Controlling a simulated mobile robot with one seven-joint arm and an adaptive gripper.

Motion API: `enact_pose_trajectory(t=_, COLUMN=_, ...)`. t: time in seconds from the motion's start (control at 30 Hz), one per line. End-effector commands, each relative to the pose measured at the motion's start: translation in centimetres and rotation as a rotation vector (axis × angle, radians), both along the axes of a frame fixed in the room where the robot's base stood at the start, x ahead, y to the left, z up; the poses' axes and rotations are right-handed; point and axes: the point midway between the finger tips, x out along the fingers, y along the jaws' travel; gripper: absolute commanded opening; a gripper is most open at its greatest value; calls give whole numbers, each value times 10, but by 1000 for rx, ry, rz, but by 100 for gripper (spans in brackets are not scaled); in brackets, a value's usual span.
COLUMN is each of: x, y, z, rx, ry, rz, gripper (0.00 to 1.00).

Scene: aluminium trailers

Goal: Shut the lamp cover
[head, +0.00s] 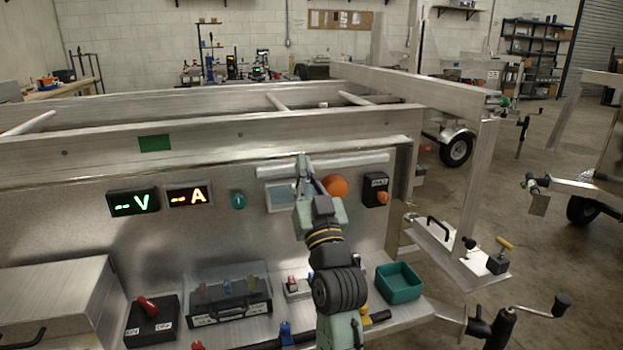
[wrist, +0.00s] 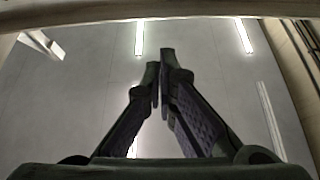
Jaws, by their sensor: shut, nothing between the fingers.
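I cannot tell for certain which part is the lamp cover. A long pale strip (head: 362,163) runs across the upper panel, and its hinge or opening is not clear. Below it are an orange dome (head: 335,186) and a light-framed rectangular window (head: 276,196), partly hidden by my gripper. My gripper (head: 302,160) points up in front of the panel, with its fingertips overlapping the strip; whether they touch it is unclear. In the wrist view my gripper (wrist: 160,60) has its fingers together and empty, with the ceiling behind them.
Left on the panel are a green V display (head: 133,203), an orange A display (head: 188,195) and a teal knob (head: 238,201). A black box with an orange knob (head: 383,198) is at right. A clear-lidded case (head: 228,299) and a green bin (head: 399,283) sit below.

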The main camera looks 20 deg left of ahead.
Motion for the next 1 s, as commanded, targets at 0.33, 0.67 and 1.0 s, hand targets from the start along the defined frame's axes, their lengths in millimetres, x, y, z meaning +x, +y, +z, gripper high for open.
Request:
enact_pose_trajectory(t=0.33, x=4, y=4, z=-38, rx=-1, ry=8, rz=-1, gripper=0)
enact_pose_trajectory(t=0.67, x=4, y=4, z=-39, rx=-1, ry=7, rz=-1, gripper=0)
enact_pose_trajectory(t=1.0, x=2, y=3, z=-47, rx=23, ry=-29, rz=0, gripper=0)
